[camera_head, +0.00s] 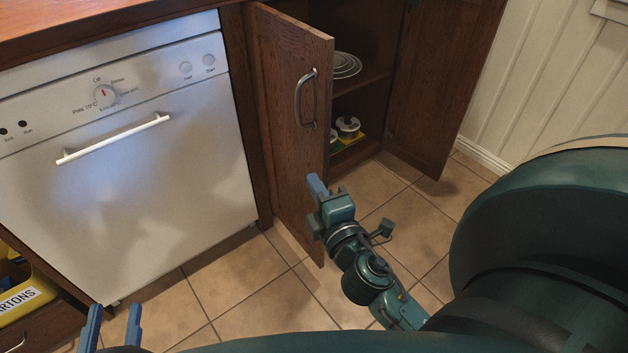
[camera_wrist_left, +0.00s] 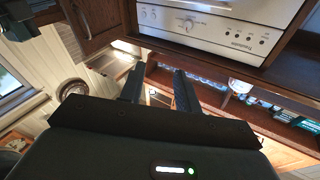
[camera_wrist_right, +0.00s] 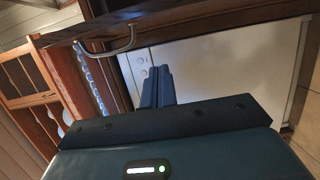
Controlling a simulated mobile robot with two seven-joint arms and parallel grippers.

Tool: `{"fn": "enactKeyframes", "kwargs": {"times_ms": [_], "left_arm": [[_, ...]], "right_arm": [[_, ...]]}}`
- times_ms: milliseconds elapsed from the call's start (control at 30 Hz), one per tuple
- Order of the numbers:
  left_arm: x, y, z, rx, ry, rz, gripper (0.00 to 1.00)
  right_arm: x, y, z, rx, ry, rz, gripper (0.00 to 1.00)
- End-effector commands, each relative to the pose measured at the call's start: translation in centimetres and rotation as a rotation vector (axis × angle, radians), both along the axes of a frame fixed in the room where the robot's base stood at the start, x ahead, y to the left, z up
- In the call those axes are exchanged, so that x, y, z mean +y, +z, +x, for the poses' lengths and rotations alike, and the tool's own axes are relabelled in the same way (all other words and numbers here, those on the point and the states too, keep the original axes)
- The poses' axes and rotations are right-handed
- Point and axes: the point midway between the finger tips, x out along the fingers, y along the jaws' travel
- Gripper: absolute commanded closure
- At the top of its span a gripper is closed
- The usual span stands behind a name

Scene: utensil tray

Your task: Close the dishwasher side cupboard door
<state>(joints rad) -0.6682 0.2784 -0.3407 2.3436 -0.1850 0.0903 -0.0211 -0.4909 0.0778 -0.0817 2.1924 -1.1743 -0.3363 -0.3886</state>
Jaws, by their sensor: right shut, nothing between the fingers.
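The dishwasher side cupboard door (camera_head: 283,105) is brown wood and stands swung out beside the white dishwasher. Its metal handle (camera_head: 299,101) is on the visible outer face, near the free edge; the handle also shows in the right wrist view (camera_wrist_right: 131,41). My right gripper (camera_head: 316,187) is shut and empty, below the handle and overlapping the door's lower free edge in the head view. Its closed fingers also show in the right wrist view (camera_wrist_right: 158,86). I cannot tell whether it touches the door. My left gripper (camera_head: 112,326) is open and empty at bottom left, away from the door.
The dishwasher (camera_head: 130,165) is shut, left of the door. The other cupboard door (camera_head: 440,85) stands open at right. Plates (camera_head: 347,65) and a pot (camera_head: 348,126) sit inside the cupboard. A yellow box (camera_head: 25,297) is in a drawer at lower left. Tiled floor lies below.

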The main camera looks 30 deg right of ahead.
Motion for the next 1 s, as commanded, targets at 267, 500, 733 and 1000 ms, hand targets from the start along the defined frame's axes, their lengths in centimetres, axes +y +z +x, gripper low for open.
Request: {"fn": "enactKeyframes", "kwargs": {"times_ms": [267,500,733,1000], "left_arm": [[0.6,0.3,0.1,0.062,0.028,0.032,0.67],[0.8,0.0,0.2,0.104,0.040,0.036,0.67],[0.9,-0.1,0.3,0.111,0.043,0.037,0.67],[0.9,-0.1,0.3,0.111,0.043,0.037,0.67]], "right_arm": [[-1.3,0.4,6.1,-0.002,0.000,0.000,1.00],[-4.0,0.1,7.8,0.002,-0.001,-0.002,1.00],[-5.5,0.0,7.8,0.002,0.000,0.002,1.00],[-5.6,0.0,7.8,0.001,0.000,0.003,1.00]]}}
